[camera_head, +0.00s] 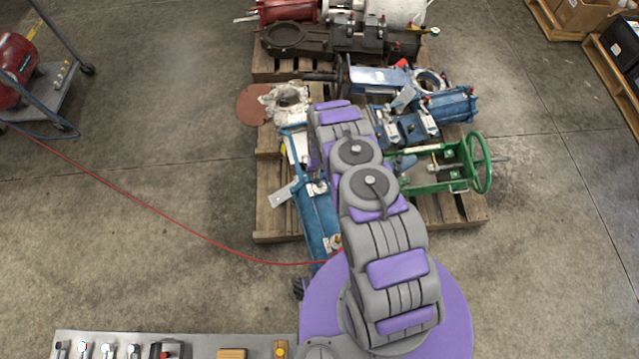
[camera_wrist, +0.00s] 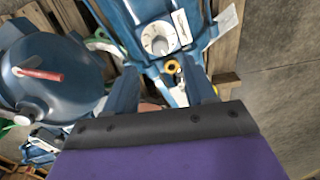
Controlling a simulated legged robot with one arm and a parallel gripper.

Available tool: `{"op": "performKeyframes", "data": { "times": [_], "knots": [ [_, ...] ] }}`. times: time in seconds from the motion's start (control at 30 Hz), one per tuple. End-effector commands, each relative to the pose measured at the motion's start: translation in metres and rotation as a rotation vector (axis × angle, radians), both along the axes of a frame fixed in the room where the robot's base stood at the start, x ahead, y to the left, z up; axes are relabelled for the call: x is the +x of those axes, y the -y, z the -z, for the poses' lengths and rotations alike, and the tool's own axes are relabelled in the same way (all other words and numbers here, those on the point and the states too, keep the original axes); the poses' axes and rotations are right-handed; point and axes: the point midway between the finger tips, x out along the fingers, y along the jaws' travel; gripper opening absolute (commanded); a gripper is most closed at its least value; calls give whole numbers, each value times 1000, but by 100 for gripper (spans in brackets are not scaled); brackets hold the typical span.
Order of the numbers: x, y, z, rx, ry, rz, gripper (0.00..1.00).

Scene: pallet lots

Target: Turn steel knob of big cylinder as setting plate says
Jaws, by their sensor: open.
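In the wrist view a round pale steel knob (camera_wrist: 159,38) with dark marks around it sits on a blue cylinder body (camera_wrist: 117,22). A small white plate with fine print (camera_wrist: 182,27) is beside the knob on its right; its print is too small to read. My gripper (camera_wrist: 163,84) is open, with its two dark fingers apart below the knob in the picture and nothing visibly held between them. A brass ring fitting (camera_wrist: 173,66) shows between the fingers and the knob. In the head view a long blue cylinder (camera_head: 318,217) lies beside my arm, which hides my gripper there.
A rounded blue housing with a red bar (camera_wrist: 42,74) stands close left in the wrist view. Pallets (camera_head: 280,224) carry blue actuators and a green handwheel frame (camera_head: 481,163). A red hose (camera_head: 165,211) crosses the floor. A tool-covered bench (camera_head: 200,345) is in front.

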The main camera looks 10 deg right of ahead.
Motion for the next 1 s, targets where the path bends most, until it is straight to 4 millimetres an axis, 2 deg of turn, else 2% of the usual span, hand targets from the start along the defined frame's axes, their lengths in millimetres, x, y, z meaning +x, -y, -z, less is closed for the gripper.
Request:
{"op": "performKeyframes", "data": {
  "times": [0.03,0.1,0.4,0.6,0.93,1.0],
  "knots": [
    [-1,0,12,-1,-2,0,55],
    [0,0,24,0,1,1,55],
    [1,-1,63,0,4,1,55],
    [0,-1,75,0,1,1,55],
    [0,-1,76,1,2,1,55],
    [0,-1,76,1,2,1,48]
  ]
}}
